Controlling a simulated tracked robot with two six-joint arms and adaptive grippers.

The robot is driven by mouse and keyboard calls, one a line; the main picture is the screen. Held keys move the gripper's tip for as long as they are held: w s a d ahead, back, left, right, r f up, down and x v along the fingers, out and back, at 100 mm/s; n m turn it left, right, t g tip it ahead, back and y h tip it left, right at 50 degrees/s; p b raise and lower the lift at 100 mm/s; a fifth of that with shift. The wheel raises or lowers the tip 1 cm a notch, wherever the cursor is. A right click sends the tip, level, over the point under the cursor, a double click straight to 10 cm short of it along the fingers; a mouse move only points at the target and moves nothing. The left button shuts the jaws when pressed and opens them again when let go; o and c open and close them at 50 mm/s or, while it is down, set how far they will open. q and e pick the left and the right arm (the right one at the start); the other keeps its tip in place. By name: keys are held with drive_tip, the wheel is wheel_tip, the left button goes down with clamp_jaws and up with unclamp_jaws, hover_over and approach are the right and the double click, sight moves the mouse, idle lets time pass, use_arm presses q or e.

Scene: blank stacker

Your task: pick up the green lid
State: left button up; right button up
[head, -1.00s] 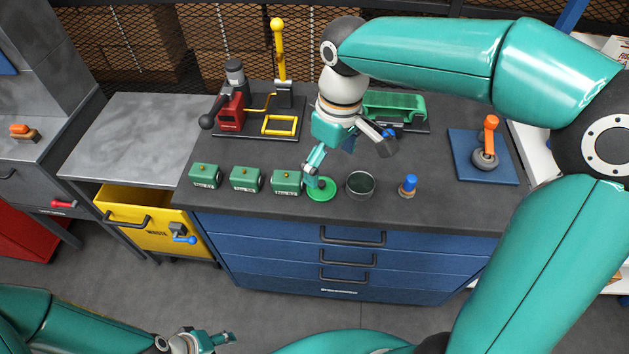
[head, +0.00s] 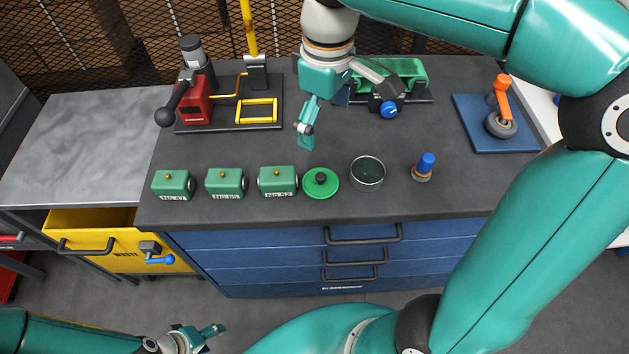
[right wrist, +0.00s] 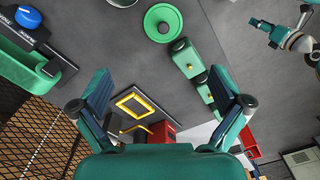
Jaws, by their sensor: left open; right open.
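The green lid (head: 321,184) is a round disc with a black knob. It lies flat on the dark bench top, between a green block and an open round tin (head: 367,173). It also shows near the top of the right wrist view (right wrist: 163,24). My right gripper (head: 343,116) is open and empty, behind the lid and apart from it. In the right wrist view, the open fingers (right wrist: 160,88) have nothing between them. My left gripper (head: 207,336) is open and low in front of the bench, far from the lid.
Several green blocks (head: 225,183) stand left of the lid. A blue-topped stamp (head: 424,166) stands right of the tin. A red and yellow press (head: 197,105), a green device (head: 405,75) and a blue plate (head: 480,135) sit farther back. Bench between lid and press is clear.

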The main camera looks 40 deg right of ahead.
hover_over(324, 178)
drive_tip(key=f, duration=0.6)
drive_tip(key=w+f, duration=0.1)
drive_tip(key=f, duration=0.2)
drive_tip(key=shift+f+b, duration=0.35)
drive_tip(key=shift+b, duration=0.05)
drive_tip(key=shift+s+f, duration=0.2)
drive_tip(key=shift+f, duration=1.35)
drive_tip(key=shift+s+f, duration=0.15)
drive_tip(key=shift+f, duration=1.4)
drive_tip(key=c, duration=0.9)
drive_tip(key=shift+s, duration=0.15)
drive_tip(key=c, duration=0.3)
